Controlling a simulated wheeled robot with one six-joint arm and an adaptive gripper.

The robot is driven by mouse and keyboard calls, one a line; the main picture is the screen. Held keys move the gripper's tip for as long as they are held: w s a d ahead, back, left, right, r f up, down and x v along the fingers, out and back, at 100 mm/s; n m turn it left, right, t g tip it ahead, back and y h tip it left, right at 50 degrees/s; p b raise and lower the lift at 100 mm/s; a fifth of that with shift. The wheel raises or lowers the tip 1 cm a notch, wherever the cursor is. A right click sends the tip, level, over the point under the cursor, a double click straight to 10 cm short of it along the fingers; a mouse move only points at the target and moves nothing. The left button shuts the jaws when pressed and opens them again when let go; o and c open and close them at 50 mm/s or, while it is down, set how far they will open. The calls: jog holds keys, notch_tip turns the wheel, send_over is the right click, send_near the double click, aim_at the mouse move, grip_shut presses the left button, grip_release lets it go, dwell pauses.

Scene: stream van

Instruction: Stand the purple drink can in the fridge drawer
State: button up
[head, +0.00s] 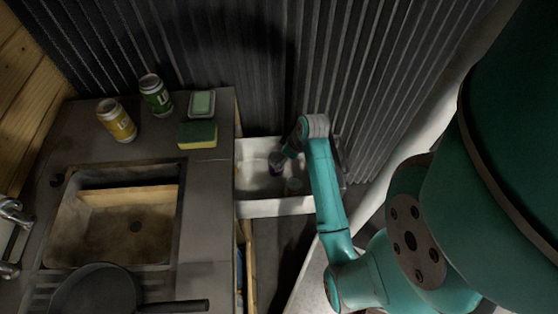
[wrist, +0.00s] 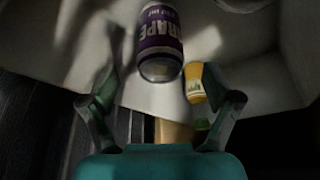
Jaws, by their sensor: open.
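The purple drink can (wrist: 160,35), with upside-down GRAPE lettering and a silver end, shows in the wrist view against the white inside of the fridge drawer (wrist: 235,50). In the head view the drawer (head: 275,208) is pulled out beside the counter, and a small dark can shape (head: 276,163) shows in it, too dim to read. My gripper (wrist: 170,92) is open, its fingers apart on either side and below the can in the picture. No contact with the can is visible. In the head view my arm reaches into the drawer and its fingers are hard to make out.
A yellow can (head: 116,120), a green can (head: 155,95), a sponge (head: 197,134) and a pale green-topped dish (head: 202,103) stand on the counter. A sink (head: 135,226) and a pan (head: 95,290) lie nearer. A yellow item (wrist: 194,84) shows beside the purple can.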

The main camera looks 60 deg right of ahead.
jog(key=shift+v, duration=2.05)
